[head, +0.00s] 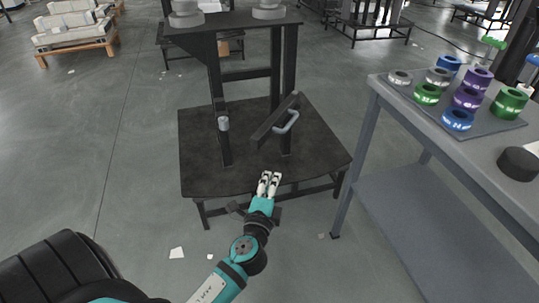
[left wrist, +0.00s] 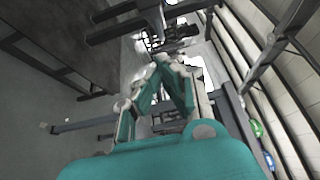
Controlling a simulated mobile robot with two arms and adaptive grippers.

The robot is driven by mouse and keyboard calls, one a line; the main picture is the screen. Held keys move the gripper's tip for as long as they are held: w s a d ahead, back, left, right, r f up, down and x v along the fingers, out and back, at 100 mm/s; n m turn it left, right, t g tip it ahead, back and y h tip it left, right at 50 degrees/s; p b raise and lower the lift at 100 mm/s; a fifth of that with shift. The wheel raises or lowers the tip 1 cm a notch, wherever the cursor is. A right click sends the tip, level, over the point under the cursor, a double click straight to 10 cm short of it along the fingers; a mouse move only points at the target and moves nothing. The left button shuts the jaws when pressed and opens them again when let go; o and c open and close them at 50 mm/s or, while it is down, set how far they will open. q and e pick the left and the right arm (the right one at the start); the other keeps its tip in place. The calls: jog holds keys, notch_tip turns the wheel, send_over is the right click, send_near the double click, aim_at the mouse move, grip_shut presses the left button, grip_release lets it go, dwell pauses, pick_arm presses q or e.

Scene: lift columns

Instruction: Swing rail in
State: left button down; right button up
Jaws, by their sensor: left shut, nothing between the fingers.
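A dark rail (head: 273,122) with a grey loop handle (head: 287,122) angles out from the right upright of a black frame (head: 215,90). The frame stands on a low dark table (head: 205,175). My left gripper (head: 269,176) is over the table's front edge, below the rail and handle in the picture and apart from them. Its pale fingers are together and empty. In the left wrist view its teal finger links (left wrist: 165,85) fill the middle, with dark frame parts beyond them. My right gripper does not show.
A grey workbench (head: 385,95) stands close on the right, bearing several green, purple, blue and grey rings and a black disc (head: 518,163). Grey weights (head: 268,10) sit on the frame's top. Floor left of the low table is mostly clear.

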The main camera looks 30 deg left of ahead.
pick_arm(q)
jog(key=w+a, duration=0.7)
jog(key=w, duration=0.2)
jog(key=shift+a, duration=0.25)
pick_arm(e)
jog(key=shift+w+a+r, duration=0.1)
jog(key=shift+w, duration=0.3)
pick_arm(q)
jog(key=shift+a, duration=0.1)
